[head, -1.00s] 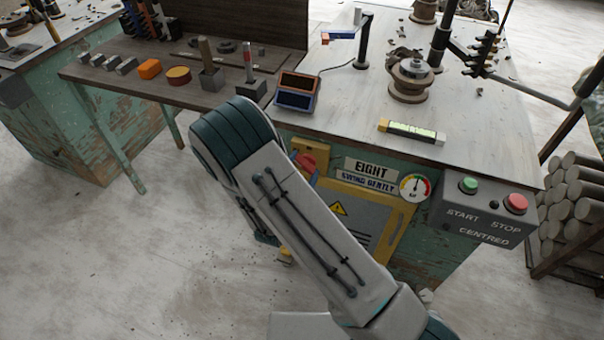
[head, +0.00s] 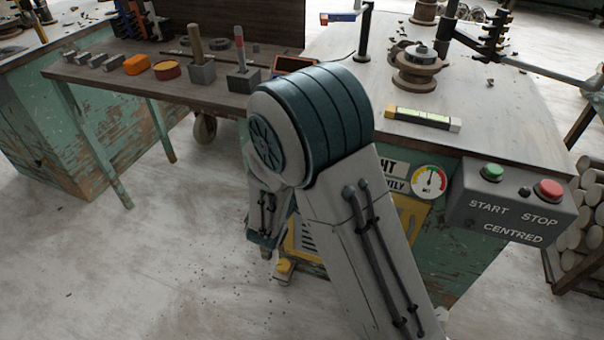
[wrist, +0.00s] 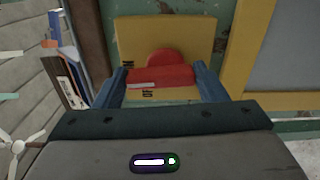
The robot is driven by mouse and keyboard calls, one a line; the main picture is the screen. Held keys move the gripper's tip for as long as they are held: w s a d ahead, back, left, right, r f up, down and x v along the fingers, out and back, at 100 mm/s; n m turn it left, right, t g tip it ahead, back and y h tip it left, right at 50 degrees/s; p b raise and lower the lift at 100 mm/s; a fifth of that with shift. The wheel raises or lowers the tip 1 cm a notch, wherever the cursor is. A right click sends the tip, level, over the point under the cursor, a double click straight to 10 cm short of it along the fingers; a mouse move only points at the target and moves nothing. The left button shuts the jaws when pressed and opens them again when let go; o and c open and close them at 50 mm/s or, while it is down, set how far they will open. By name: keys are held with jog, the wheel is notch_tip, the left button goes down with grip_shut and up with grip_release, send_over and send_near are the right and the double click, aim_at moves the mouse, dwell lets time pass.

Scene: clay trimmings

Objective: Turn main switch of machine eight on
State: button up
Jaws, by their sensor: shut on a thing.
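The red switch handle (wrist: 172,76) sits on a yellow plate (wrist: 190,35) in the wrist view. It lies crosswise, with a white mark at its left end. A sideways "ON" label stands at the plate's left, and an "OF..." label, partly hidden, stands below the handle. My gripper (wrist: 160,77) has one blue finger at each end of the handle and is shut on it. In the head view my arm hides the switch and the gripper. Machine eight's cabinet (head: 465,262) shows beside my arm, its name plate (head: 388,168) partly covered.
A grey START/STOP box (head: 508,208) juts from the cabinet's right, by a round gauge (head: 430,182). A side table (head: 100,78) with blocks and tools stands at the left. In the wrist view, binders (wrist: 70,77) stand close left.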

jog(key=shift+m+b, duration=0.6)
jog(key=shift+b, duration=0.1)
jog(key=o, duration=1)
jog(key=shift+s, duration=0.1)
jog(key=p+v, duration=0.1)
jog(key=v, duration=1.2)
jog(key=shift+s+a, duration=0.15)
jog(key=shift+s, duration=0.2)
